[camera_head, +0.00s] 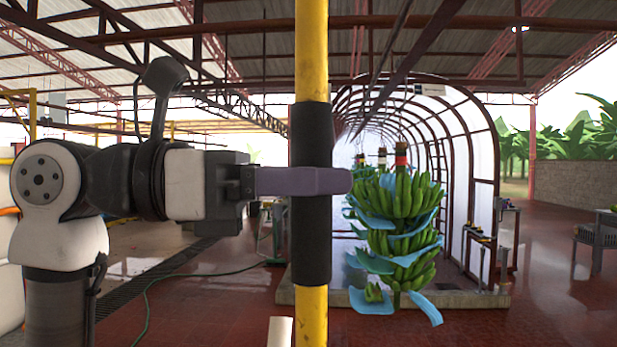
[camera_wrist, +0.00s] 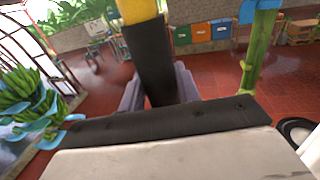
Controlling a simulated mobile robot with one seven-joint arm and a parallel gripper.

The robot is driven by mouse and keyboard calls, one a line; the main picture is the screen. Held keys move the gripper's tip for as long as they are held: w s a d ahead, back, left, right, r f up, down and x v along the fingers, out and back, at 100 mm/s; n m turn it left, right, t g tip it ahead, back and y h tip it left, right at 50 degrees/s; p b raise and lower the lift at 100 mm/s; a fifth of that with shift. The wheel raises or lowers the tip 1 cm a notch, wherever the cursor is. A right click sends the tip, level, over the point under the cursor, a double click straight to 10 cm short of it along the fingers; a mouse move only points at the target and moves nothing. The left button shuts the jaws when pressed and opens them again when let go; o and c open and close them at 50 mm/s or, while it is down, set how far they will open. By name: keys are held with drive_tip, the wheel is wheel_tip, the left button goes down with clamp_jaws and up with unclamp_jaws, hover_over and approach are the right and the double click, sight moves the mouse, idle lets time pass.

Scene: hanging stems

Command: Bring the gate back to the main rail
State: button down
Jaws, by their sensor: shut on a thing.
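A yellow upright bar (camera_head: 312,50) with a black sleeve (camera_head: 311,250) stands close in the middle of the head view. It runs out of the top and bottom of the picture. My gripper (camera_head: 343,181) comes from the left, its purple fingers shut on the black sleeve. In the wrist view the sleeve (camera_wrist: 152,60) sits between the fingers of my gripper (camera_wrist: 160,88), with yellow above it. The bar's upper end, any gate joined to it and its meeting with the main rail are out of view. Dark red beams (camera_head: 450,24) cross overhead; I cannot tell which is the main rail.
Banana stems (camera_head: 400,215) with blue sheets hang just right of the bar, before an arched tunnel (camera_head: 483,150). A green stalk (camera_wrist: 258,55) hangs at right in the wrist view. A green hose (camera_head: 190,280) lies on the red floor. Floor at front right is clear.

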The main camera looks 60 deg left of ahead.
drive_tip(key=shift+s+a+r, duration=0.1)
idle(0.4)
drive_tip(key=c, duration=1.1)
unclamp_jaws()
drive_tip(key=shift+s+a, duration=0.1)
drive_tip(key=shift+s, duration=0.1)
drive_tip(key=shift+o, duration=0.2)
drive_tip(key=shift+w, duration=0.1)
drive_tip(key=b+v, duration=0.2)
drive_tip(key=v, duration=1.1)
drive_tip(key=shift+s, duration=0.4)
drive_tip(key=shift+a, duration=0.1)
